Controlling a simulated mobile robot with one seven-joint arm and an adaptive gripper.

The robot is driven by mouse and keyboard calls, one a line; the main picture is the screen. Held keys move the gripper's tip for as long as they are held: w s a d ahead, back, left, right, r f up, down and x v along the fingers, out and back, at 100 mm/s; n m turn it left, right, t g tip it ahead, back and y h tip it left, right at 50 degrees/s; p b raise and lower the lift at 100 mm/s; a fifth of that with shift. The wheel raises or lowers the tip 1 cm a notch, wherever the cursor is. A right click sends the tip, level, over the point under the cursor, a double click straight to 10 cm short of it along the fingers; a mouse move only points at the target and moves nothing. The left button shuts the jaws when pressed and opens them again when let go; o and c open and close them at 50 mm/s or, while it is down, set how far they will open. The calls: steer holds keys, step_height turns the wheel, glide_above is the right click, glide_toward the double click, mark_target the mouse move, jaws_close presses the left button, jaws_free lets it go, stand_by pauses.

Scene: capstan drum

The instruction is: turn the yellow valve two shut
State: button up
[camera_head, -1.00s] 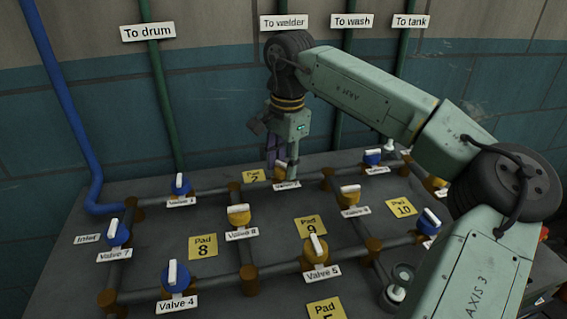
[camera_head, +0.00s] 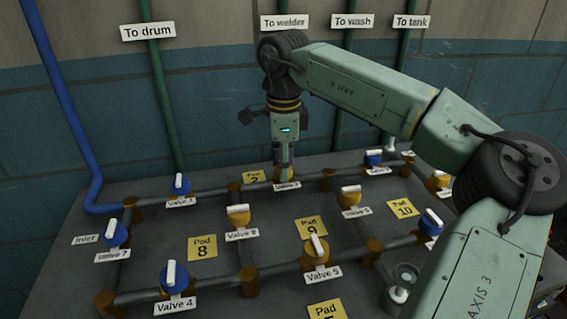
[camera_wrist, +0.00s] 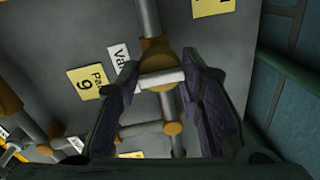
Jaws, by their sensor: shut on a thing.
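The yellow valve two (camera_head: 281,174) stands on the rear pipe below the "To welder" line, mostly hidden by my gripper (camera_head: 285,165) in the head view. Its label (camera_head: 287,185) is in front of it, too small to read surely. In the wrist view the yellow valve body (camera_wrist: 158,55) lies between the two dark purple-padded fingers of my gripper (camera_wrist: 160,62). The valve's white handle (camera_wrist: 162,80) spans from one finger to the other and lies across the pipe. My gripper points down and is shut on this handle.
Blue valve 1 (camera_head: 180,184) is to the left on the same pipe, and another blue valve (camera_head: 374,159) is to the right. Yellow valve 8 (camera_head: 238,215) and yellow valve 5 (camera_head: 316,246) stand nearer. Green pipes and the wall (camera_head: 220,110) are close behind.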

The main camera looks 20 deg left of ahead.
stand_by(0.4)
steer(key=o, duration=1.2)
steer(key=shift+c, duration=0.2)
steer(key=shift+r, duration=0.15)
step_height(320, 180, up, 12)
steer(key=shift+s+d, duration=0.2)
steer(key=shift+s, duration=0.25)
steer(key=shift+s+f, duration=0.1)
steer(key=shift+f, duration=0.1)
